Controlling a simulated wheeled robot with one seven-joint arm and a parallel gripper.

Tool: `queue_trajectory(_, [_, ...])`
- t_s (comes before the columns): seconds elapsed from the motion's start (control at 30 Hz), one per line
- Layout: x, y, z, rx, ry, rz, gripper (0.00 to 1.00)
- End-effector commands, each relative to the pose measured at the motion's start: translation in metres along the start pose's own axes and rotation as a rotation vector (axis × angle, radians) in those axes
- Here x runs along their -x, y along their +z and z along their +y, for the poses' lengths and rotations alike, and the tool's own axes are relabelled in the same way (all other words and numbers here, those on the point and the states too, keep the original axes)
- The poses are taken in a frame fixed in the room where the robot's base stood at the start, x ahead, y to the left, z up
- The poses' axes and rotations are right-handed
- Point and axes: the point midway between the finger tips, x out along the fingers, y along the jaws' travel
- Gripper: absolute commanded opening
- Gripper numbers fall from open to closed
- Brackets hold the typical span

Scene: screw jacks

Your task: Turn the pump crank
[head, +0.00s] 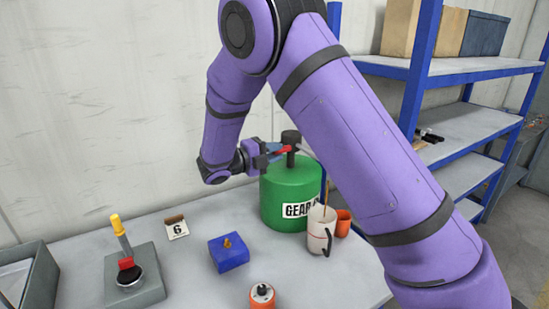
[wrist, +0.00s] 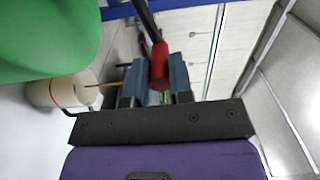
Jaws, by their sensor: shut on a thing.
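The pump is a green drum (head: 290,190) with a dark cap and a white label reading "GEAR", standing at the back of the table. Its crank (head: 278,153) has a dark arm and a red grip, beside the cap at the top. My gripper (head: 262,160) is at the drum's upper left, shut on the red grip. In the wrist view the red grip (wrist: 160,68) sits between the two blue-grey fingers of my gripper (wrist: 157,80). The drum (wrist: 45,40) fills the upper left there. Part of the drum's right side is near my arm.
A white mug (head: 320,230) and an orange cup (head: 343,223) stand right of the drum. Blue-framed shelves (head: 460,130) are at right.

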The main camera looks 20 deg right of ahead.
Motion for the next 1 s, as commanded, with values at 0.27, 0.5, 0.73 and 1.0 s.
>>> queue_trajectory(0.27, [0.0007,0.0032,-0.009,0.12,0.001,-0.002,0.0])
queue_trajectory(0.5, [0.0007,0.0041,-0.0115,0.159,0.0,-0.002,0.0])
queue_trajectory(0.73, [0.0008,0.0042,-0.0117,0.162,0.0,-0.002,0.0])
queue_trajectory(1.0, [0.0006,0.0041,-0.0116,0.162,0.0,-0.002,0.46])
